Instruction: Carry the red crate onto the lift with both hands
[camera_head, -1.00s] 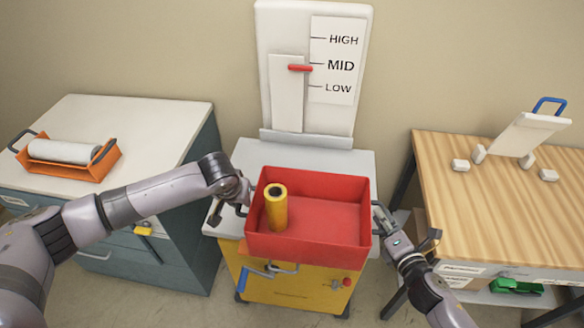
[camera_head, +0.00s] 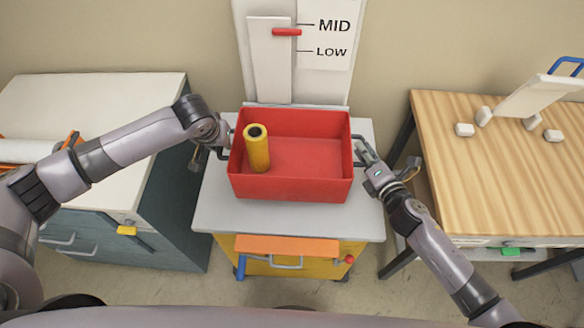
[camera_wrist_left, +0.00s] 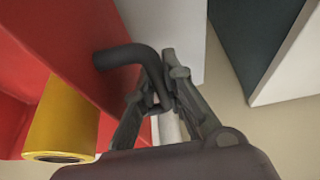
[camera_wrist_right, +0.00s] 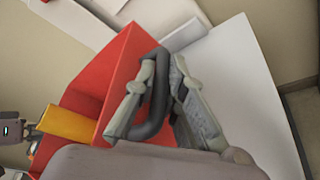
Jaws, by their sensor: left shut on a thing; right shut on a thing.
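The red crate (camera_head: 290,188) is over the grey top of the yellow lift (camera_head: 215,205), near its middle. I cannot tell whether it touches the top. A yellow roll (camera_head: 258,152) stands inside the crate at its left. My left gripper (camera_head: 224,140) is shut on the crate's dark left handle, which shows in the left wrist view (camera_wrist_left: 135,55). My right gripper (camera_head: 360,152) is shut on the right handle, which shows in the right wrist view (camera_wrist_right: 158,100). The crate looks level.
A white panel with a red pointer (camera_head: 286,32) and height labels stands behind the lift. A teal cabinet (camera_head: 170,205) with a white top is at left. A wooden table (camera_head: 470,190) with a white stand (camera_head: 530,95) is at right.

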